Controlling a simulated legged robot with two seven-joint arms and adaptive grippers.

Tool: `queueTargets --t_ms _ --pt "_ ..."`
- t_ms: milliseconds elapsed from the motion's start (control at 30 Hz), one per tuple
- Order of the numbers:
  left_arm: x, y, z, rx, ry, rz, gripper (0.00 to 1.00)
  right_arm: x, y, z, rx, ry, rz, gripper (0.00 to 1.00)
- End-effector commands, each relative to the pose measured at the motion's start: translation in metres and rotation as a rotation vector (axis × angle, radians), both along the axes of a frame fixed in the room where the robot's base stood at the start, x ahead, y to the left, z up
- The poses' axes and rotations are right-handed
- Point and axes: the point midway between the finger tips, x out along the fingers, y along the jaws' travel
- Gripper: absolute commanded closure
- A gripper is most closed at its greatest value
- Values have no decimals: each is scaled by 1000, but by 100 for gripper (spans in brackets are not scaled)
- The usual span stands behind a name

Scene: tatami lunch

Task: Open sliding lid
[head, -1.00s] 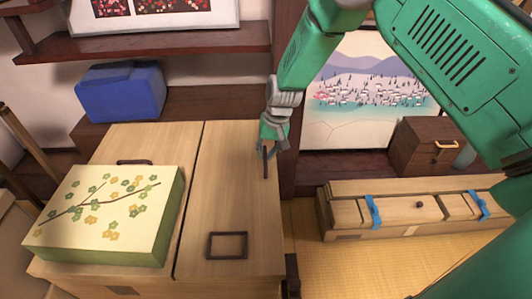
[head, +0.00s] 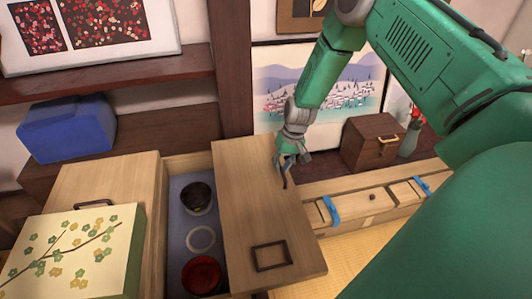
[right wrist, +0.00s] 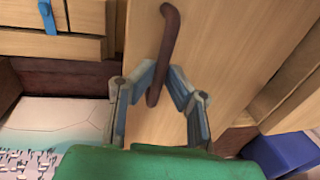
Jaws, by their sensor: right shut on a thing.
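The wooden chest's right sliding lid (head: 238,205) is a pale panel with a dark square pull (head: 271,256) near its front and a dark bar handle (right wrist: 168,30) at its far end. It overhangs the chest's right side, leaving a wide opening on its left. My right gripper (head: 286,166) is at the far right of the lid, its fingers closed around the bar handle, as the right wrist view shows. Inside the opening are a dark bowl (head: 197,196), a pale ring-shaped item (head: 200,240) and a red bowl (head: 202,275). My left gripper is out of view.
A flower-patterned box (head: 70,255) sits on the chest's left lid (head: 125,170). A blue bundle (head: 65,128) lies on the shelf behind. A long wooden box with blue ties (head: 345,197) and a small brown chest (head: 372,142) stand to the right.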

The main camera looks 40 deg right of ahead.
Motion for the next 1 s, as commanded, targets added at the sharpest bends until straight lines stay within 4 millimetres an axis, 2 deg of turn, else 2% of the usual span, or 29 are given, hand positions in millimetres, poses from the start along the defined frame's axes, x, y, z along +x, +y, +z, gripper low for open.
queueTargets --t_ms 167,467,500,533,567,867,1000 --pt "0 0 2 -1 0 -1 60 -4 -7 1 4 3 0 100" --pt "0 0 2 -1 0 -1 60 -3 -6 1 0 3 1 100" --pt "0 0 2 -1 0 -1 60 -3 -6 1 0 2 0 82" --pt "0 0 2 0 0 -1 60 -3 -6 1 0 2 0 71" --pt "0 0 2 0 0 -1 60 -4 -7 1 0 3 1 69" --pt "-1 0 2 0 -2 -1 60 -4 -8 1 2 2 1 69" --pt "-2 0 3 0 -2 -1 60 -4 -9 13 3 1 0 69"
